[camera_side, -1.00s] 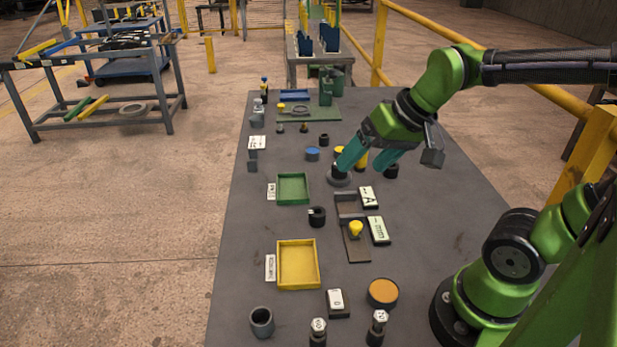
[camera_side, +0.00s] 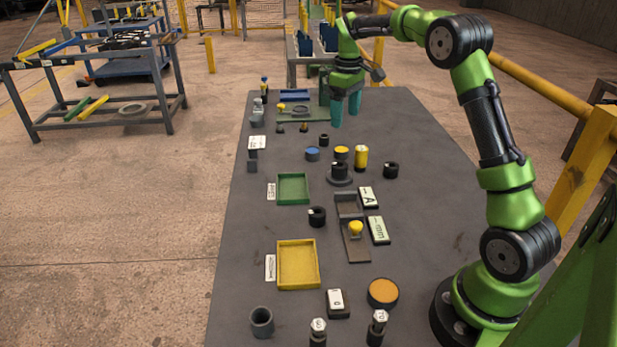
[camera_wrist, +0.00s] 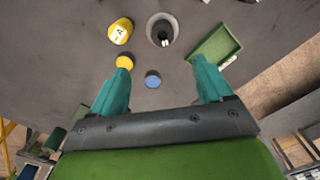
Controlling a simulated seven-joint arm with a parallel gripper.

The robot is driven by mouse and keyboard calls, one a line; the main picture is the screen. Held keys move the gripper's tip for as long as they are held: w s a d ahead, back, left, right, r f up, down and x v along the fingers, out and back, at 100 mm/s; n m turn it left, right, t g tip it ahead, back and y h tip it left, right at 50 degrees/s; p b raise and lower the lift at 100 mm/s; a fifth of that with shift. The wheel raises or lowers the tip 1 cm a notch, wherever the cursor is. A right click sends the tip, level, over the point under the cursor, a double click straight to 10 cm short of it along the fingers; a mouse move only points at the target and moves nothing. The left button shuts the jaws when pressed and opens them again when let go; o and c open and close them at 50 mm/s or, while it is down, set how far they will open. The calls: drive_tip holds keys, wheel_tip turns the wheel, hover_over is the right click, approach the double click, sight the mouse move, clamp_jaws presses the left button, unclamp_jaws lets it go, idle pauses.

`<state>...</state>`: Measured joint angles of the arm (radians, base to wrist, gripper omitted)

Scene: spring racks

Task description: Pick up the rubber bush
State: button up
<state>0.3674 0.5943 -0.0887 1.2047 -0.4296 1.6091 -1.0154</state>
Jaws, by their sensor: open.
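Several short black ring-like pieces stand on the dark table, and I cannot tell for sure which is the rubber bush. One (camera_side: 324,139) is small and nearest my gripper, one (camera_side: 391,170) is to the right, and one (camera_side: 317,216) is nearer the middle. Another black piece (camera_side: 339,169) sits on a round grey base (camera_side: 340,181); in the wrist view a dark piece (camera_wrist: 164,33) shows inside a grey ring. My gripper (camera_side: 346,121) is open and empty, teal fingers pointing down over the far part of the table. Its fingers also show apart in the wrist view (camera_wrist: 160,64).
A yellow cylinder (camera_side: 361,158), a yellow disc (camera_side: 341,151) and a blue disc (camera_side: 312,154) stand near the grey base. A green tray (camera_side: 293,190) and a yellow tray (camera_side: 298,264) lie nearer. A green fixture (camera_side: 324,87) is close to my gripper. The right table side is mostly clear.

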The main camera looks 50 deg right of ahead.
hover_over(341, 165)
drive_tip(key=f, duration=1.1)
drive_tip(key=shift+s+a+f, duration=0.1)
drive_tip(key=shift+s+a, duration=0.25)
drive_tip(key=shift+a+f, duration=0.15)
drive_tip(key=shift+f, duration=2.45)
drive_tip(key=c, duration=1.2)
drive_tip(key=shift+r, duration=0.1)
